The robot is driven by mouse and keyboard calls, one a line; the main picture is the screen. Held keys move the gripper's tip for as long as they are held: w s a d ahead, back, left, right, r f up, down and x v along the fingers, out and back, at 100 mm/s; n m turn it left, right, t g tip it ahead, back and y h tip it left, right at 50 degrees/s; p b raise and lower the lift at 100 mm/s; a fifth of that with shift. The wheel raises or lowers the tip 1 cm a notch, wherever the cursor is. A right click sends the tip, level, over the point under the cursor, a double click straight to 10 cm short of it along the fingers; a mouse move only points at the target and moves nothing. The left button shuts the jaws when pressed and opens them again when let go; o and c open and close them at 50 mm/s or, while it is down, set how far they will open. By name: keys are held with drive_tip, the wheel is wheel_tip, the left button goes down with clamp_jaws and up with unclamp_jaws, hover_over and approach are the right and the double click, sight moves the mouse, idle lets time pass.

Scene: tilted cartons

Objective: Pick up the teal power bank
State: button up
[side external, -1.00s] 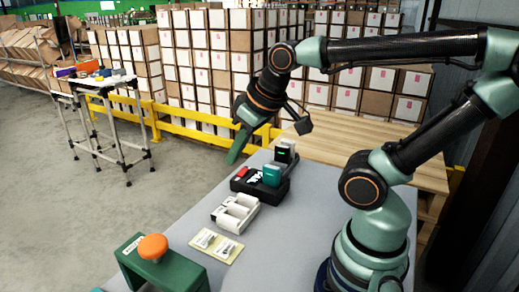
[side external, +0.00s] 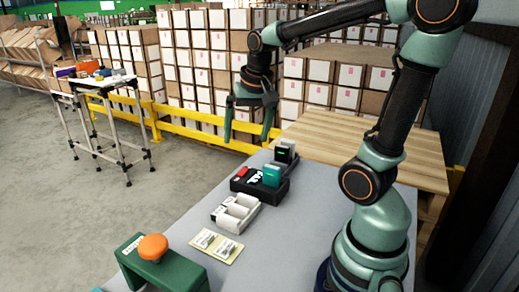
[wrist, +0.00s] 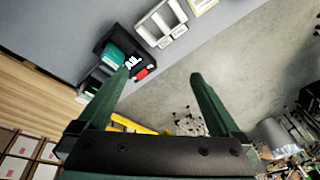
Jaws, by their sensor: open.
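The teal power bank (side external: 272,175) stands upright in the right part of a black carton (side external: 263,194) on the grey table. A red item (side external: 241,171) sits in the same carton's left part, with white lettering between them. In the wrist view the teal power bank (wrist: 112,56) shows at upper left, beyond the left fingertip. My gripper (side external: 248,138) is open and empty, pointing down, above and behind the carton and apart from it. In the wrist view its two green fingers (wrist: 162,76) are spread wide with nothing between them.
A dark holder with a dark green-black item (side external: 284,153) stands just behind the black carton. A white compartment tray (side external: 235,212) and a yellow card (side external: 216,246) lie in front. A green stand with an orange button (side external: 153,246) is at the front left. The table's right side is clear.

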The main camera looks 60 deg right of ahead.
sight(272, 167)
drive_tip(key=d+f+m+g, duration=0.3)
drive_tip(key=d+f+m, duration=0.2)
drive_tip(key=d+m, duration=0.6)
drive_tip(key=f, duration=0.4)
drive_tip(key=d+f+n, duration=0.1)
drive_tip(key=f, duration=0.3)
drive_tip(key=d+f+n, duration=0.1)
drive_tip(key=f, duration=0.3)
drive_tip(key=shift+s+f+y, duration=0.2)
drive_tip(key=shift+s+y, duration=0.05)
drive_tip(key=shift+y, duration=0.15)
drive_tip(key=c, duration=1.4)
drive_tip(key=shift+r, duration=0.15)
